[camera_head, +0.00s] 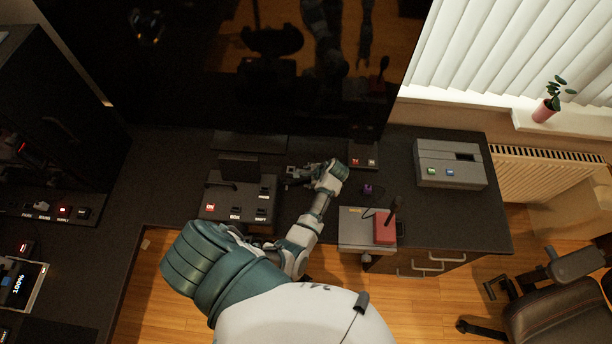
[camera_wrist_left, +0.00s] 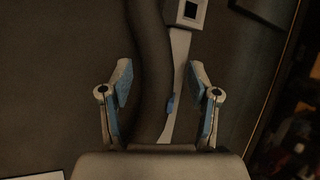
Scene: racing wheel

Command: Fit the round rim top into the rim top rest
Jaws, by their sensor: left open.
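My left gripper (camera_head: 291,174) is over the dark desk, just right of a dark button console. In the left wrist view its two blue-padded fingers (camera_wrist_left: 163,85) are open and spread apart. A dark curved bar (camera_wrist_left: 150,70), which looks like the round rim top, runs lengthwise between the fingers. A pale grey strip with a square dark-centred end (camera_wrist_left: 190,12) lies beside the bar; I cannot tell whether it belongs to the rim top rest. Contact with the fingers is not clear. In the head view the gripper hides the bar. My right gripper is not in view.
The button console (camera_head: 238,200) stands left of the gripper. A grey box with a red joystick base (camera_head: 384,228) sits to the right, near the desk's front edge. A grey control box (camera_head: 450,165) is farther right. A large black screen (camera_head: 230,70) stands behind.

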